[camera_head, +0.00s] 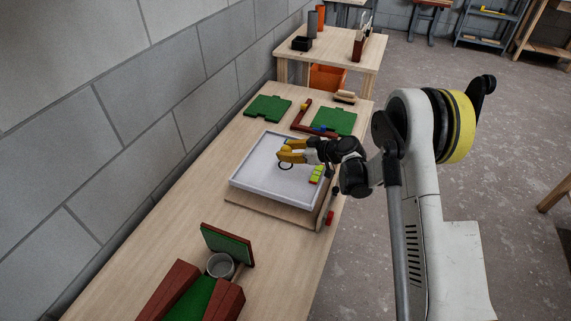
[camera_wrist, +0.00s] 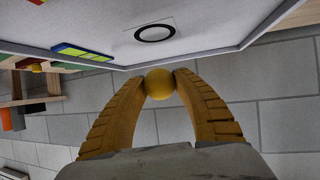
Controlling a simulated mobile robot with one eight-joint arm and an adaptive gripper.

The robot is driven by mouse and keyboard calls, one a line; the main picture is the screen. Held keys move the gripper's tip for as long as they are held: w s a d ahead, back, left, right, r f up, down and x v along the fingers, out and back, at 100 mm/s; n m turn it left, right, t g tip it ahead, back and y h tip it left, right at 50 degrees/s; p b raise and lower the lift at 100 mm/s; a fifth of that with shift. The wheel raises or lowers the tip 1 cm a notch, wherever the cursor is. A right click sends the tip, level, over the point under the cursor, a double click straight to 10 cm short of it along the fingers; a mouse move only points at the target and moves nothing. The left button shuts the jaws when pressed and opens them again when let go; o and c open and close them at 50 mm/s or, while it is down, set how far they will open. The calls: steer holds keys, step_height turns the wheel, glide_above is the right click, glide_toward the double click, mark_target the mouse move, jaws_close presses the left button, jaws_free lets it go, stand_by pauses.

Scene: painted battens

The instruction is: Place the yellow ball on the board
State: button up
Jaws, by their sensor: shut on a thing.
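My gripper (camera_wrist: 160,84) has two curved yellow-brown fingers, shut on the yellow ball (camera_wrist: 160,83) at their tips in the wrist view. In the head view my gripper (camera_head: 284,151) is over the white board (camera_head: 251,184), and the ball cannot be told apart from the yellow fingers. The board is a raised-edge panel on a wooden base, and it also shows in the wrist view (camera_wrist: 210,35). A black ring (camera_wrist: 154,33) is marked on the board. In the head view the ring (camera_head: 287,165) lies just below the fingers. The gap between ball and board is unclear.
Green panels (camera_head: 267,108) and a red-brown angled batten (camera_head: 305,115) lie behind the board. A grey cup (camera_head: 220,266) and an upright green panel (camera_head: 228,245) stand in front. Bare tabletop (camera_head: 190,205) lies left of the board.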

mark_target(286, 165)
steer(key=shift+a+f, duration=0.2)
steer(key=shift+f+b, duration=1.05)
steer(key=shift+f, duration=0.85)
steer(key=shift+f, duration=0.2)
steer(key=o, duration=1.1)
steer(key=shift+r, duration=0.1)
